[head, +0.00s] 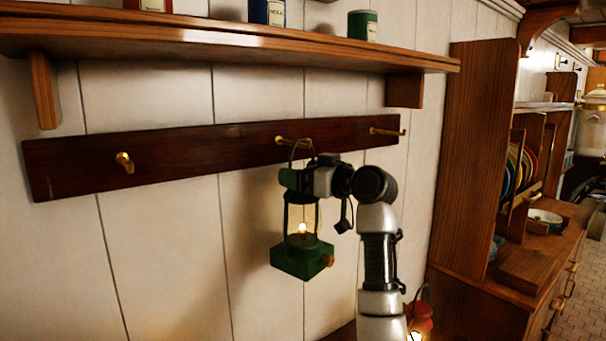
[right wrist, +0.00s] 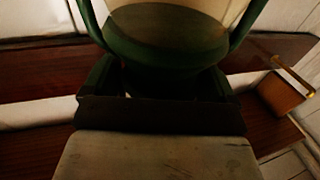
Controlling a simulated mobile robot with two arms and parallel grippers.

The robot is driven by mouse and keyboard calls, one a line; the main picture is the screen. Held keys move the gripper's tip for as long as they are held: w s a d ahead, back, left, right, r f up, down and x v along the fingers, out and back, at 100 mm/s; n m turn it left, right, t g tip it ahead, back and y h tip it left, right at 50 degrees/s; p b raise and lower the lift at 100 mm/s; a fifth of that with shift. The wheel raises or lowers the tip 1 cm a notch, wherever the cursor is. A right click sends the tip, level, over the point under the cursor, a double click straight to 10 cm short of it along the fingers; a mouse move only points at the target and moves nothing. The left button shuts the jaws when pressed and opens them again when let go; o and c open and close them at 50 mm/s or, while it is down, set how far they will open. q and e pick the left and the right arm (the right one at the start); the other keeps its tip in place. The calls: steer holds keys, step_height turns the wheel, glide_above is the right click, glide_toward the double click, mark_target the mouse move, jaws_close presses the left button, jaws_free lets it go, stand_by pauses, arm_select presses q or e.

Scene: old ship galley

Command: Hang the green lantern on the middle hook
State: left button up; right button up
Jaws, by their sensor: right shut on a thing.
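The green lantern (head: 300,260), lit inside, hangs upright in front of the white plank wall. My right gripper (head: 296,180) is shut on its upper part, below the wire handle (head: 293,152). The middle hook (head: 281,140), brass, is on a dark wooden rail. The handle's top overlaps this hook in the head view; I cannot tell whether it rests on it. In the right wrist view, the lantern's green body (right wrist: 165,45) fills the space between my fingers. My left gripper is not in view.
The rail (head: 210,148) also carries an empty left hook (head: 125,162) and an empty right hook (head: 387,132). A shelf (head: 220,45) with several tins overhangs the rail. A red lantern (head: 420,322) stands low beside my right arm. A wooden dresser (head: 475,160) is to the right.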

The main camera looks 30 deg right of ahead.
steer(key=shift+r, duration=0.1)
steer(key=o, duration=1.8)
steer(key=shift+s, duration=0.25)
steer(key=b+v, duration=0.4)
steer(key=v, duration=0.6)
steer(key=shift+s+d+b, duration=0.15)
steer(key=shift+s+b, duration=0.15)
steer(key=shift+b, duration=0.05)
